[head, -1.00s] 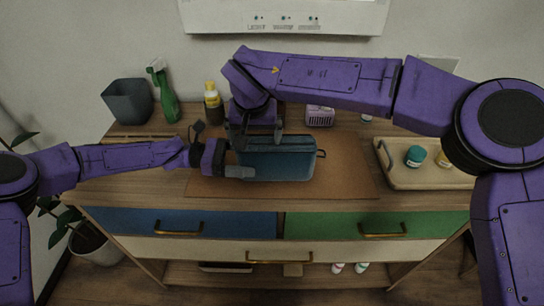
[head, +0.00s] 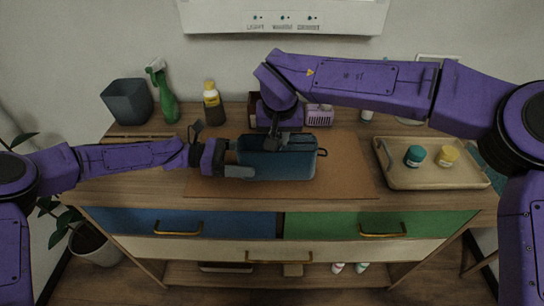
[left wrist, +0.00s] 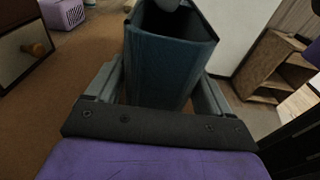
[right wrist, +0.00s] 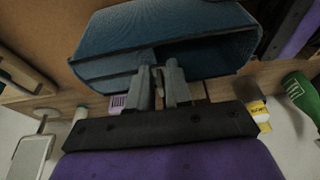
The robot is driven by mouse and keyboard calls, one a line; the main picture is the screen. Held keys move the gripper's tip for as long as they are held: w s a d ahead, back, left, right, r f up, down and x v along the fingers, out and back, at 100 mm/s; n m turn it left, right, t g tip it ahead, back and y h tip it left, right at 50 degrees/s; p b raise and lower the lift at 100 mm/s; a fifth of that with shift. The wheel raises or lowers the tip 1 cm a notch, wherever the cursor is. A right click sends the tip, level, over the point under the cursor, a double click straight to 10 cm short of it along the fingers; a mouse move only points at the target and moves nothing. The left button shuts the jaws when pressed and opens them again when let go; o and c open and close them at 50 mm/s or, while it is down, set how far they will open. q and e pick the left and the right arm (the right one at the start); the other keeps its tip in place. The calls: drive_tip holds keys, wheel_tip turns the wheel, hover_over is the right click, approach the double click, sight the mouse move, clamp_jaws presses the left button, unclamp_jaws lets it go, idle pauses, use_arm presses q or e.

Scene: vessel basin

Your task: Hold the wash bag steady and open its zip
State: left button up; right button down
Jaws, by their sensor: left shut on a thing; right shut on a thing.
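The blue wash bag (head: 275,167) stands upright on the brown mat. My left gripper (head: 238,166) is shut on its left end; in the left wrist view the fingers (left wrist: 160,85) lie on either side of the bag (left wrist: 165,65). My right gripper (head: 284,140) is over the top, shut on a small zip pull (right wrist: 158,80), which is mostly hidden between its fingers. The bag's top gapes with a dark inside on one side of the fingers in the right wrist view (right wrist: 205,50). A dark loop (head: 322,153) sticks out at the bag's right end.
The brown mat (head: 345,180) lies on a wooden cabinet top. A wooden tray (head: 400,180) with two small jars stands to the right. A grey bin (head: 130,102), green spray bottle (head: 168,100) and yellow-capped bottle (head: 212,105) stand back left. A purple basket (head: 319,115) is behind the bag.

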use_arm(q)
drive_tip(key=shift+s+f, duration=0.15)
drive_tip(key=shift+f, duration=0.2)
use_arm(e)
drive_tip(key=shift+w+d+r, duration=0.1)
drive_tip(key=shift+d, duration=3.55)
drive_tip(key=c, duration=1.1)
unclamp_jaws()
use_arm(q)
drive_tip(key=shift+a, duration=0.1)
use_arm(e)
drive_tip(key=shift+w+d, duration=0.1)
use_arm(q)
drive_tip(key=shift+w, duration=0.2)
drive_tip(key=shift+a, duration=0.1)
use_arm(e)
approach(310, 135)
drive_tip(key=f, duration=0.2)
use_arm(q)
drive_tip(key=shift+c, duration=0.5)
use_arm(e)
drive_tip(key=shift+a+r, duration=0.25)
drive_tip(key=shift+r, duration=0.2)
